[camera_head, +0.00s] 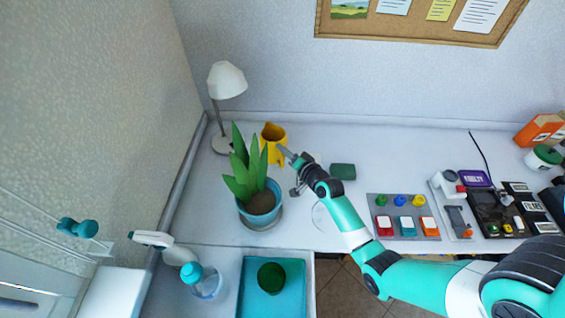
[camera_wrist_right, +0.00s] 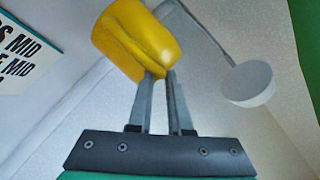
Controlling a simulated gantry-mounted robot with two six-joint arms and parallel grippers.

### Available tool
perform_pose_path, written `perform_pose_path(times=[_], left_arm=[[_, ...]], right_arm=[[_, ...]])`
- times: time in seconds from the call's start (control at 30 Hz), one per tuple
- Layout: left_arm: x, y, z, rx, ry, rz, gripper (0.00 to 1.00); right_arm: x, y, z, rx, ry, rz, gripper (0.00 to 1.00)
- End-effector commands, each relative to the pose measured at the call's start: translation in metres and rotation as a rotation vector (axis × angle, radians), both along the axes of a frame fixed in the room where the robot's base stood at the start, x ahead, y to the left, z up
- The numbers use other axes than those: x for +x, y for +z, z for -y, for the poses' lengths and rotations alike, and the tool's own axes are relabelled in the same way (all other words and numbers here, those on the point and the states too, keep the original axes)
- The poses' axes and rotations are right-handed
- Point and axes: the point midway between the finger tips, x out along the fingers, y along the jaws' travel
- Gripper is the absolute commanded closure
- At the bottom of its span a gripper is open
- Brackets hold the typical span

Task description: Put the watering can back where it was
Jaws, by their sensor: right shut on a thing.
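The yellow watering can (camera_head: 273,145) is at the back left of the white table, behind the potted plant. My right gripper (camera_head: 285,153) reaches it from the right and is shut on it. In the right wrist view the can (camera_wrist_right: 138,38) is at the tips of the closed fingers (camera_wrist_right: 160,80) and looks tilted there. I cannot tell whether the can touches the table. The leafy plant in a blue pot (camera_head: 262,207) stands in front of the can and hides part of its left side. My left gripper is not in view.
A white lamp (camera_head: 227,82) stands behind and left of the can; its head also shows in the right wrist view (camera_wrist_right: 248,82). A green block (camera_head: 342,171) lies to the right. A button panel (camera_head: 403,217) is farther right. A teal tray (camera_head: 273,303) lies at the front.

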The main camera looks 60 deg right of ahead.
Motion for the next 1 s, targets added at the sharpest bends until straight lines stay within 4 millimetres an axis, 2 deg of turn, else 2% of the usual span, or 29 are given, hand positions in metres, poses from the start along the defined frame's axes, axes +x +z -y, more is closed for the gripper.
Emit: perform_pose_path(times=[0.03, 0.27, 0.47, 0.83, 0.87, 1.0], left_arm=[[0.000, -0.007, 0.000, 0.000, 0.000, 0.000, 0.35], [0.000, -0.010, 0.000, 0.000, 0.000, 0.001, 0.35], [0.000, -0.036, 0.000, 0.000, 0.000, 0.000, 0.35], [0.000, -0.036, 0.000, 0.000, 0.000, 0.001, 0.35], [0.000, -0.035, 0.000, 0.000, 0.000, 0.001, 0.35], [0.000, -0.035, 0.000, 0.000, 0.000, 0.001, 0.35]], right_arm=[[0.004, -0.005, 0.003, -0.002, 0.000, 0.004, 1.00], [0.008, -0.010, 0.005, -0.003, -0.001, 0.005, 1.00], [0.010, -0.043, 0.007, -0.002, -0.001, 0.004, 1.00], [0.010, -0.045, 0.007, -0.002, -0.001, 0.004, 1.00], [0.009, -0.046, 0.006, -0.001, 0.000, 0.001, 0.79], [0.009, -0.045, 0.006, -0.001, 0.000, 0.001, 0.54]])
